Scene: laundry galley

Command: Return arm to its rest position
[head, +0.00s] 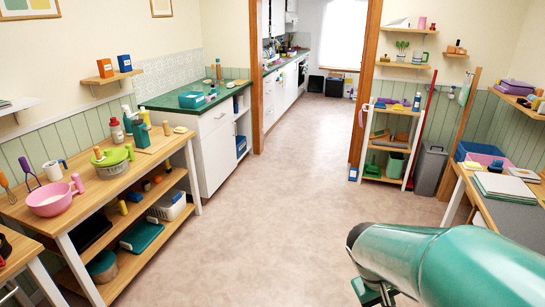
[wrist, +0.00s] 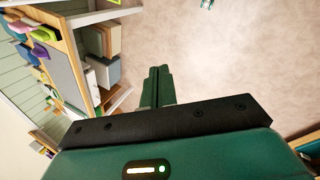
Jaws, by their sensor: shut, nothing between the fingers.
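My gripper (wrist: 158,72) shows in the wrist view as two green fingers. They are shut against each other and hold nothing. They point out over bare floor, beside a wooden bench with shelves. In the head view, the green and dark links of my arm reach in from the lower right corner. I cannot make out the fingertips there.
On the right are a grey bin (head: 429,168) and a desk (head: 519,209). Open floor (head: 290,190) runs down the middle to the doorway.

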